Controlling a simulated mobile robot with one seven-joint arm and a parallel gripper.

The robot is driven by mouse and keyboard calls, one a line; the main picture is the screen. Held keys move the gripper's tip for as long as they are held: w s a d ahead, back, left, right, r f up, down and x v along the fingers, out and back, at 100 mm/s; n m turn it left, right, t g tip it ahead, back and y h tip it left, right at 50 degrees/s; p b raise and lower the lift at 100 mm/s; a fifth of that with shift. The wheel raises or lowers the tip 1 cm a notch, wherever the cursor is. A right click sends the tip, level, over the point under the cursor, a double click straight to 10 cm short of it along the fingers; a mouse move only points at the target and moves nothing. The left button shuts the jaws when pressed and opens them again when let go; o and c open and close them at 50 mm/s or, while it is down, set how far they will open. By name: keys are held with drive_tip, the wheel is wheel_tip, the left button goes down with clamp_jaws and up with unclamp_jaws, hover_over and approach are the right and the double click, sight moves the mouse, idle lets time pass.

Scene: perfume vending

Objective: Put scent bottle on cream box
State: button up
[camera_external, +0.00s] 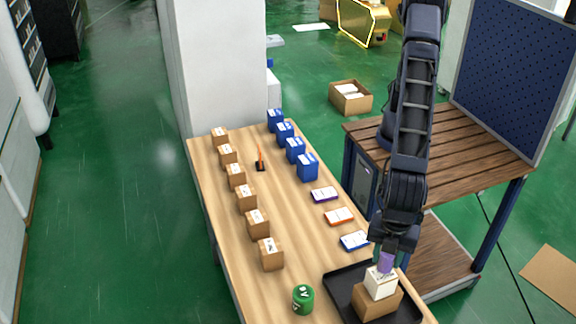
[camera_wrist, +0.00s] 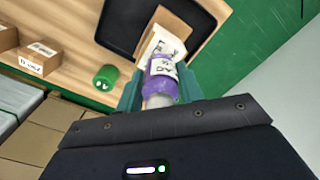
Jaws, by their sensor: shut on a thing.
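The scent bottle (camera_external: 386,264) is purple with a white label. It also shows in the wrist view (camera_wrist: 162,84). My gripper (camera_external: 387,254) is shut on it, with a green finger on each side in the wrist view (camera_wrist: 159,86). The bottle is upright directly over the cream box (camera_external: 380,284); I cannot tell whether it touches the box's top. In the wrist view the bottle partly hides the cream box (camera_wrist: 168,43).
A green round container (camera_external: 303,299) stands left of the tray on the wooden table (camera_external: 278,212). A row of brown boxes (camera_external: 246,198) lines the left side. Blue boxes (camera_external: 307,167) and flat packs (camera_external: 339,216) line the right. An orange upright item (camera_external: 260,158) stands between the rows.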

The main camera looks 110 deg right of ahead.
drive_tip(key=shift+f, duration=0.7)
drive_tip(key=shift+f, duration=0.15)
drive_tip(key=o, duration=1)
drive_tip(key=shift+o, duration=0.2)
wheel_tip(320, 180, up, 12)
drive_tip(key=shift+f, duration=0.1)
drive_tip(key=shift+r, duration=0.3)
